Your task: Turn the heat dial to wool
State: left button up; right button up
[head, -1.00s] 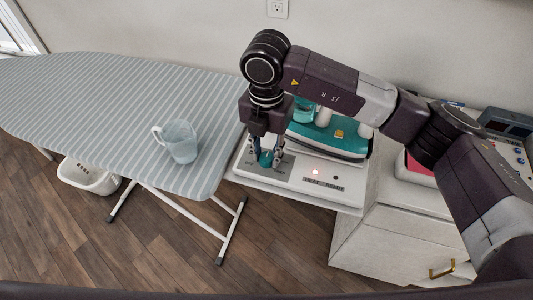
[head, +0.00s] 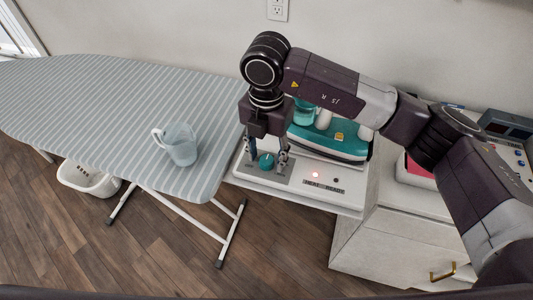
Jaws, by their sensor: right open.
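The teal heat dial (head: 266,161) sits on a grey plate at the left of the white iron station panel (head: 316,200). My right gripper (head: 267,158) points down over the dial, open, with one finger on each side of it and a visible gap. The dial's pointer and its markings are too small to read. On the panel a red light (head: 315,175) glows beside a dark one, above a label reading "HEAT READY". A teal iron (head: 335,140) rests behind the dial, partly hidden by my right arm. My left gripper is not in view.
A white cabinet (head: 385,240) with a brass handle is at the right. A wall is behind.

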aim_at(267, 159)
notch_tip(267, 159, up, 12)
dwell(0.5)
dwell(0.3)
